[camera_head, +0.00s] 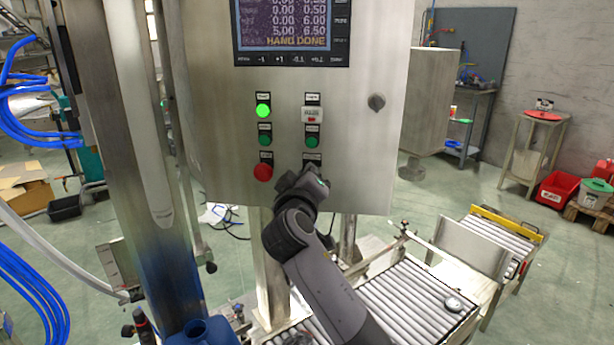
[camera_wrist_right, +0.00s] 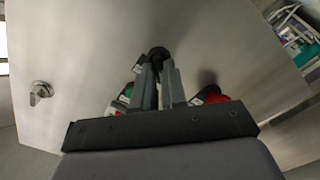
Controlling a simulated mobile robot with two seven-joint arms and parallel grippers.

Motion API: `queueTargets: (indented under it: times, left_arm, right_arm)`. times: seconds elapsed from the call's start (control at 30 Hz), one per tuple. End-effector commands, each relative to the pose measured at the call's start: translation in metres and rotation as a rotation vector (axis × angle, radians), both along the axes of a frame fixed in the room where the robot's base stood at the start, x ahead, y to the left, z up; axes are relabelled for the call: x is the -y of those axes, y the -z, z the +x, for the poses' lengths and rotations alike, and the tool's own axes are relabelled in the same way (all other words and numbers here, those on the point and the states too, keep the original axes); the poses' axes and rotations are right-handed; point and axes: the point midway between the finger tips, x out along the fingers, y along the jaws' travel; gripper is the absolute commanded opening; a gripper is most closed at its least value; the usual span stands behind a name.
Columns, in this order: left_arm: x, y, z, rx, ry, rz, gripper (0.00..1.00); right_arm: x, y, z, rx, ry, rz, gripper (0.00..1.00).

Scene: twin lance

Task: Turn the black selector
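The black selector (camera_wrist_right: 157,53) shows in the right wrist view as a small dark knob on the steel panel, at the tips of my right gripper's fingers. In the head view my right gripper (camera_head: 309,180) covers it, at the lower right of the button group. My right gripper (camera_wrist_right: 159,72) points at the panel with its two fingers close together and a narrow gap between them. I cannot tell whether the fingers press on the knob or stand just around it. Which way the selector points is hidden. My left gripper is not in view.
Beside the selector are a red button (camera_head: 263,172) and a green button (camera_head: 312,141). A lit green button (camera_head: 263,111) is higher up. A key switch (camera_head: 376,102) is on the panel's right, below and right of the screen (camera_head: 292,30). A roller conveyor (camera_head: 420,305) lies below.

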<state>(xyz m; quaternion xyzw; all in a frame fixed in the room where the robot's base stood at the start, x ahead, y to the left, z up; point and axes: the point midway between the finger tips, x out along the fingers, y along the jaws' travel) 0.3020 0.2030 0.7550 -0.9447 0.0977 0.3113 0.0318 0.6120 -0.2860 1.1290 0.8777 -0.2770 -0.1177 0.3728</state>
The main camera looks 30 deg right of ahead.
Motion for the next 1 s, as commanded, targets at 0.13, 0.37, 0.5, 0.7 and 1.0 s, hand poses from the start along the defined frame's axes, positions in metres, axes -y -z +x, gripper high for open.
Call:
queueTargets:
  times: [0.13, 0.37, 0.5, 0.7, 1.0]
  left_arm:
    - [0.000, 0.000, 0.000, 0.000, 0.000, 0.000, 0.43]
    - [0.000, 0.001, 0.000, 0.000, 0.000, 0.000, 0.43]
    - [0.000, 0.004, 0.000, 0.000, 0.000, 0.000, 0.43]
    - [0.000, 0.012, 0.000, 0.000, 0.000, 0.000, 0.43]
    - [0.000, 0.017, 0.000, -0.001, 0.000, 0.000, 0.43]
  right_arm:
    - [0.000, 0.001, 0.000, -0.001, 0.001, 0.000, 0.35]
    - [-0.001, 0.000, -0.001, 0.001, 0.000, 0.002, 0.35]
    - [-0.007, 0.002, -0.009, 0.002, -0.002, 0.004, 0.35]
    - [-0.025, 0.003, -0.034, 0.001, -0.003, 0.004, 0.35]
    - [-0.040, 0.001, -0.058, -0.001, 0.000, 0.001, 0.35]
